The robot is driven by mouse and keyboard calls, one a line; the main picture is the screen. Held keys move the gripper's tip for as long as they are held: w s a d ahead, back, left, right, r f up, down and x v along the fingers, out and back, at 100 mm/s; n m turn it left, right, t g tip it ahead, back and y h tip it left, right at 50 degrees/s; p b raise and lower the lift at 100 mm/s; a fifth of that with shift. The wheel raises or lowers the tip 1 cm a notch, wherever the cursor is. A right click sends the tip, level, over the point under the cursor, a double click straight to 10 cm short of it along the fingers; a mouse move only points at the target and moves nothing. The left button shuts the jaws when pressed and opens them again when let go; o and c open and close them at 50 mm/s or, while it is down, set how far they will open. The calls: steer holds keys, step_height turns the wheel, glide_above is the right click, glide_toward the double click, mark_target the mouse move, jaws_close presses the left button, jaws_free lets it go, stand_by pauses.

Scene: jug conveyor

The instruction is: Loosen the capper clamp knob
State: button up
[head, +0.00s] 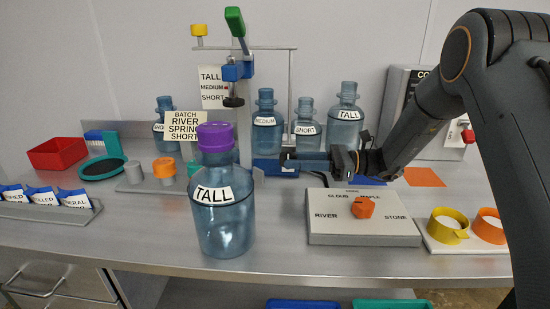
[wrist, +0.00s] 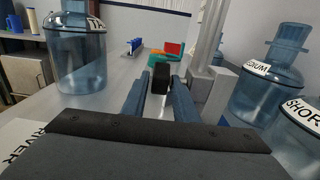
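The capper is a grey stand with a blue head (head: 237,71) and a green handle (head: 236,22). A black knob-like block (wrist: 161,77), which looks like the clamp knob, stands between my fingertips in the wrist view, just left of the grey post (wrist: 206,50). My gripper (head: 283,162) reaches in from the right, low beside the capper's base. Its two blue fingers (wrist: 160,88) straddle the black block closely. Whether they press on it cannot be told. In the head view the fingertips and the knob are hard to make out behind the tall jug (head: 224,225).
The purple-capped tall jug stands close in front. Several blue jugs stand behind, including the medium one (head: 265,135) and a short one (head: 307,130). A selector box (head: 330,232) with an orange knob lies below my arm. A yellow knob (head: 199,31) tops the crossbar's left end.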

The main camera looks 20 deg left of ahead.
steer(key=p+x, duration=0.1)
steer(key=x, duration=0.5)
jaws_close()
